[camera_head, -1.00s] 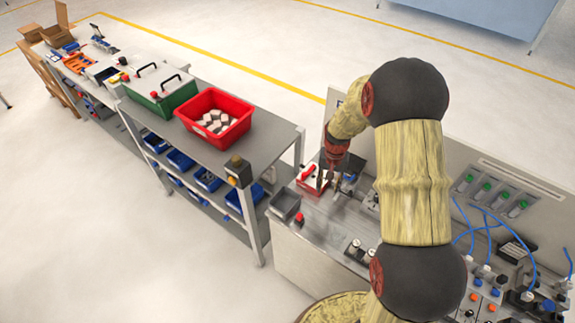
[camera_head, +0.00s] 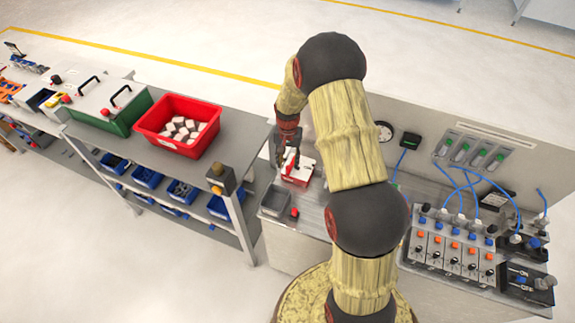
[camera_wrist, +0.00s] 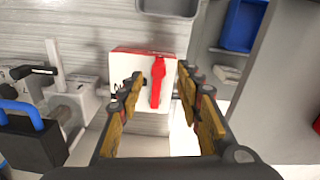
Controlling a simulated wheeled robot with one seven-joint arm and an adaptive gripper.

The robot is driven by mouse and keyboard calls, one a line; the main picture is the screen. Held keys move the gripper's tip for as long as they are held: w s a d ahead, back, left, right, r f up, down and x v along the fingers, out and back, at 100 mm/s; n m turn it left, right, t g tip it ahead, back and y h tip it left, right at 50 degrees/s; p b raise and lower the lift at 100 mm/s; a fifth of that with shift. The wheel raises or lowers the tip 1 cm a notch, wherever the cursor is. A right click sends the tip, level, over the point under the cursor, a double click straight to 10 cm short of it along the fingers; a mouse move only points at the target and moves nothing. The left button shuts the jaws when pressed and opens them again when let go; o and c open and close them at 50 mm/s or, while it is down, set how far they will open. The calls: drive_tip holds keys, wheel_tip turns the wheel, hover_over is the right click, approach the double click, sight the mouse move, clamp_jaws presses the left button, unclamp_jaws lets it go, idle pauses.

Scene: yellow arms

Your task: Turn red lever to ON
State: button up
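The red lever (camera_wrist: 157,82) is on the white face of a red-and-white box (camera_wrist: 128,62) in the wrist view. It runs nearly straight up and down in that picture. Dark lettering beside it is partly hidden by the left finger. My gripper (camera_wrist: 161,88) is open, with one finger to each side of the lever and visible gaps between. I cannot tell how far the fingertips are from the box's face. In the head view, my gripper (camera_head: 285,153) is at the red-and-white box (camera_head: 299,172) and hides part of it; the lever is not clear there.
A grey bin (camera_head: 274,202) stands in front of the box. Left is a shelf bench with a red crate (camera_head: 152,121). In the wrist view, a blue-handled device (camera_wrist: 30,135) is at left and a blue bin (camera_wrist: 243,25) at upper right. A valve panel (camera_head: 452,250) stands at right.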

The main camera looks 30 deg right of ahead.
sight(292, 163)
drive_tip(key=shift+f, duration=1.45)
drive_tip(key=shift+c, duration=0.6)
drive_tip(key=c, duration=0.8)
